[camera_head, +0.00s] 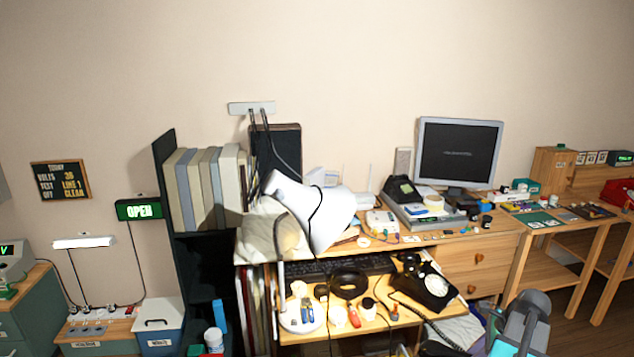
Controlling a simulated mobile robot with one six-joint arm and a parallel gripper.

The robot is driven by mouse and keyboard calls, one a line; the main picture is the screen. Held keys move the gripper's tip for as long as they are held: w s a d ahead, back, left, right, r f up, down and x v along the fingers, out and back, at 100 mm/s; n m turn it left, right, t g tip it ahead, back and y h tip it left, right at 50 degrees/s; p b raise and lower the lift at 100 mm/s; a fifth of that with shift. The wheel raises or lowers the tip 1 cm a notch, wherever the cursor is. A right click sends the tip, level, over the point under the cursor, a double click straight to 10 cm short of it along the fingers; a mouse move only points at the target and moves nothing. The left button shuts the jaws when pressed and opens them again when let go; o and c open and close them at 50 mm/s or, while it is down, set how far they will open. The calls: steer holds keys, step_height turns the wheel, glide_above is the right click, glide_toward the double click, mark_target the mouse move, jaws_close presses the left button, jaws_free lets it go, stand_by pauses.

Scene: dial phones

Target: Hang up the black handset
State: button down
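A black dial phone (434,287) with a pale round dial sits at the right end of the low pull-out shelf below the desktop. A dark coiled cord (418,311) runs from the phone's left side over the shelf's front edge, down to the right. A dark shape (440,348) shows near the cord's lower end at the bottom edge; I cannot tell whether it is the black handset. My grey and teal arm (522,322) rises at the bottom right, right of the phone and in front of the desk. My gripper's fingers do not show.
Another black object (402,190) stands on the desktop near the monitor (458,153).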

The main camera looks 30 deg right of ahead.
steer(key=w+a+r+n+g, duration=0.2)
steer(key=w+a+n, duration=0.4)
steer(key=w+a, duration=0.5)
steer(key=w+a+r+n+g, duration=0.2)
steer(key=w+a+r+n, duration=0.3)
steer(key=w+a, duration=0.6)
steer(key=w+a+r+n+g+y, duration=0.1)
steer(key=w+a+r+n, duration=0.3)
steer(key=a, duration=2.4)
steer(key=shift+w+a+r+n+g, duration=0.2)
steer(key=shift+w+a+n+g, duration=0.35)
steer(key=shift+w+n, duration=2.5)
steer(key=shift+w+m, duration=1)
steer(key=shift+m, duration=0.05)
steer(key=shift+d, duration=0.1)
